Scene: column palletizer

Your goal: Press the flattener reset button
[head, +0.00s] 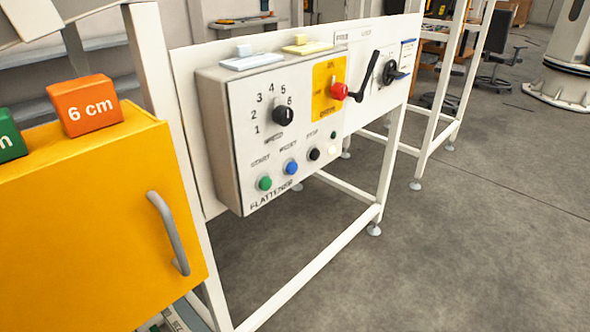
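The flattener control box (237,172) is a pale grey box on the white frame in the middle of the head view. Its front has a row of buttons near the lower edge. The blue button (291,168) sits below a small label that seems to read RESET. A green button (265,183) is to its left, under START. None is covered. Neither of my grippers shows in this view.
A black numbered knob (283,116) and a red knob on a yellow plate (339,91) sit above the buttons. A black lever (365,76) sticks out right. A yellow box (90,230) with a grey handle (170,235) stands at front left. Floor in front is clear.

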